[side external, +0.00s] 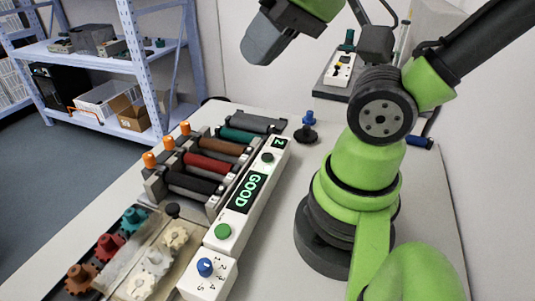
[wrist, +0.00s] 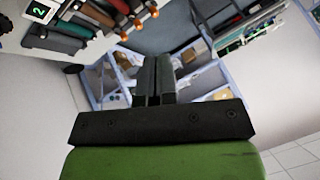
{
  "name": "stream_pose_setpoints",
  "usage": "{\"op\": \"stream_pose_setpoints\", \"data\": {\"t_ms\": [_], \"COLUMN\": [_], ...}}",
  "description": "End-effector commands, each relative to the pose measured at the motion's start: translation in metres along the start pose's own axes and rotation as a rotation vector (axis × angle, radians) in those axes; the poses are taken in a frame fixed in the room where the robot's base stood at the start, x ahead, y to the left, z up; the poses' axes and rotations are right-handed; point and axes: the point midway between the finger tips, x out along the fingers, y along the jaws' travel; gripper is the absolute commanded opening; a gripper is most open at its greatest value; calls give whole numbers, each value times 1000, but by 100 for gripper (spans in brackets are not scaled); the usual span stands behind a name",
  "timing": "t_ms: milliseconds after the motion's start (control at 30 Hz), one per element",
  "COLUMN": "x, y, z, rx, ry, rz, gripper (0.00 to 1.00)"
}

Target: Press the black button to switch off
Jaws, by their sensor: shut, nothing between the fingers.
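The white control panel (side external: 243,222) lies lengthwise on the table in the side view, with a lit GOOD display. A small dark round button (side external: 267,157) sits near its far end, beside a small display reading 2; it looks black. A green button (side external: 223,231) is at the near end. My gripper (side external: 258,48) is high at the top of the side view, well above the table and apart from the panel. Its fingers are together and empty in the wrist view (wrist: 153,80). That view shows the small display (wrist: 40,10) at its upper left; the black button is not clearly visible there.
A rack of coloured rollers (side external: 205,165) with orange knobs stands left of the panel. A box with a blue dial (side external: 204,267) and a gear tray (side external: 110,250) are nearer. A blue-topped black piece (side external: 306,128) stands right of the panel. Shelves (side external: 100,60) are behind.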

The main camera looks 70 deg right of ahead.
Motion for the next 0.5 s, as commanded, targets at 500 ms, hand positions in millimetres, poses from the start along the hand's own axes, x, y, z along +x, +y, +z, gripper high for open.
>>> {"op": "stream_pose_setpoints", "data": {"t_ms": [500], "x": [3], "y": [2], "z": [-2], "rx": [53], "ry": [-22], "rz": [15], "gripper": [0]}}
